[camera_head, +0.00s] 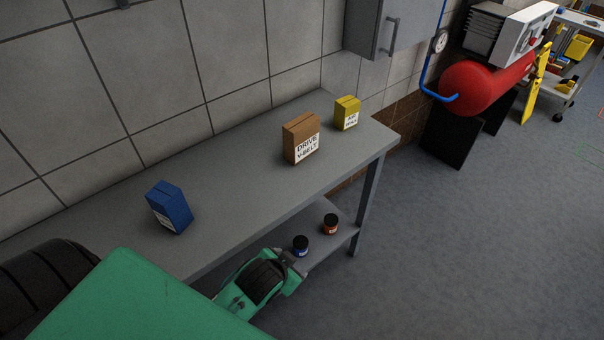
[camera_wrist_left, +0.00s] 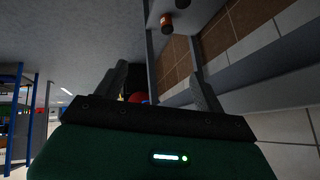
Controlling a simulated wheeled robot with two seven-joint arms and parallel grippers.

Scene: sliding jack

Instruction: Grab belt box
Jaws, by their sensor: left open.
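The belt box is a brown carton (camera_head: 301,138) with a white "DRIVE V-BELT" label, standing upright on the grey workbench (camera_head: 240,165) in the head view. It stands apart from the other boxes. My left gripper (camera_wrist_left: 158,60) shows in the left wrist view with its two dark fingers spread and nothing held between them. In the head view my green and black left arm end is low in front of the bench, below the top's front edge and well apart from the belt box. Its fingers are hard to make out there. My right gripper is not in view.
A blue box (camera_head: 169,208) stands left of the belt box and a yellow box (camera_head: 347,113) stands right of it. Two jars, dark blue (camera_head: 300,246) and orange (camera_head: 330,224), are on the lower shelf. A wall cabinet (camera_head: 375,27) hangs behind. A red tank (camera_head: 481,87) is farther right.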

